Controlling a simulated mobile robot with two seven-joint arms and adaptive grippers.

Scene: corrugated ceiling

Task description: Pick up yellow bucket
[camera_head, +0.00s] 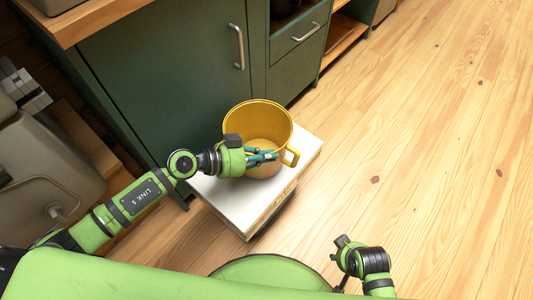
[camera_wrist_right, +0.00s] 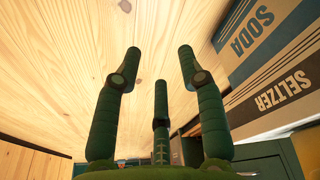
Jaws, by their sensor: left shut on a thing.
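The yellow bucket (camera_head: 257,114) is in the middle of the head view, upright with its open top facing me and a handle on its right side. It is over a white-topped low stand (camera_head: 238,212); I cannot tell whether it touches it. My left gripper (camera_head: 268,155) reaches in from the left and is shut on the bucket at its near side, its teal fingers across the wall. My right gripper (camera_wrist_right: 159,62) is open and empty in the right wrist view, its fingers spread apart. In the head view, part of my right arm shows at the lower right.
A green cabinet (camera_head: 165,75) with metal handles stands close behind the bucket. A grey appliance (camera_head: 40,150) is at the left. Wooden floor (camera_head: 430,130) is clear on the right. In the right wrist view, cardboard boxes marked SODA (camera_wrist_right: 255,40) and SELTZER (camera_wrist_right: 285,92) are at the right.

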